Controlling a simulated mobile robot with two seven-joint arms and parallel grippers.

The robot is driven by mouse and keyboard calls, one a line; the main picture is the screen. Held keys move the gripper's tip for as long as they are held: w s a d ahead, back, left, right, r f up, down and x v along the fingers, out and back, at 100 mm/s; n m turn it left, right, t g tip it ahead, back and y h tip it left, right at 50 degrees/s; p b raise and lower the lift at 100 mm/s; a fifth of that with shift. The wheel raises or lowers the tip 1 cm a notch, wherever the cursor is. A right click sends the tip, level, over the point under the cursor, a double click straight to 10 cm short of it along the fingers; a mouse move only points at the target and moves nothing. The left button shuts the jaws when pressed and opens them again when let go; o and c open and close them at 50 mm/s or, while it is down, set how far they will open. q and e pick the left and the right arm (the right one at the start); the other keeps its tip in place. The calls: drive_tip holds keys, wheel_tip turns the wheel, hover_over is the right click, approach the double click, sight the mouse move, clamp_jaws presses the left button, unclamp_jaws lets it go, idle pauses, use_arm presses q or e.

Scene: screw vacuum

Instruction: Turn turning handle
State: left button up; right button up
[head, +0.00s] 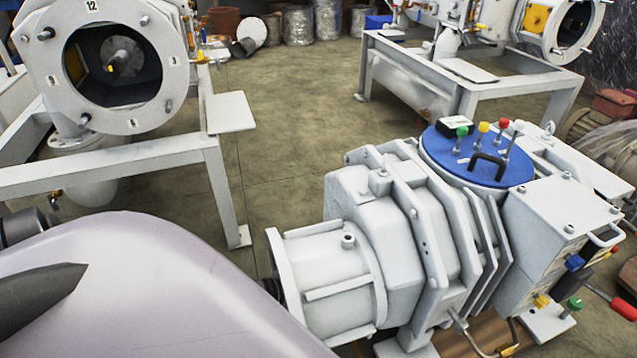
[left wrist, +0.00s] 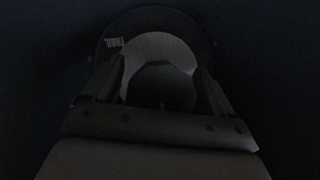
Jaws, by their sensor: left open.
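In the left wrist view, which is very dark, my left gripper (left wrist: 159,78) is open, with its two fingers apart. Beyond and between the fingers is a round dark disc (left wrist: 115,43) with faint lettering and a paler grey inner part (left wrist: 160,48). I cannot tell whether the fingers touch it, or whether it is the turning handle. In the head view, a white ribbed machine (head: 375,240) stands at the right. It has a blue round lid (head: 448,165) with a black handle (head: 488,163), and a red-tipped lever (head: 622,304) at the far right. My right gripper is not seen.
A white round-mouthed vessel (head: 35,75) stands on a frame (head: 100,180) at the left. Another white frame (head: 420,75) with equipment stands at the back right. Drums (head: 297,25) line the back. The floor (head: 290,110) between the frames is largely clear.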

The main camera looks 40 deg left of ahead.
use_arm(q)
drive_tip(key=c, duration=1)
drive_tip(key=shift+o, duration=0.2)
drive_tip(key=shift+m+p, duration=0.3)
drive_tip(key=shift+p, duration=0.05)
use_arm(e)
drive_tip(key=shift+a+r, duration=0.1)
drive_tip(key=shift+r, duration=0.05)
use_arm(q)
drive_tip(key=shift+r+m+t+y+p, duration=0.1)
drive_tip(key=shift+m+t+y+p, duration=0.25)
drive_tip(key=shift+m+t+y, duration=0.05)
drive_tip(key=shift+m+t+y+p, duration=0.3)
drive_tip(key=shift+m+t+y, duration=0.15)
drive_tip(key=shift+m, duration=0.65)
drive_tip(key=shift+m+t+y, duration=0.35)
drive_tip(key=shift+m+t, duration=0.1)
drive_tip(key=shift+m, duration=0.45)
drive_tip(key=shift+a+m+b, duration=0.1)
drive_tip(key=shift+m+b, duration=0.2)
drive_tip(key=shift+m, duration=0.1)
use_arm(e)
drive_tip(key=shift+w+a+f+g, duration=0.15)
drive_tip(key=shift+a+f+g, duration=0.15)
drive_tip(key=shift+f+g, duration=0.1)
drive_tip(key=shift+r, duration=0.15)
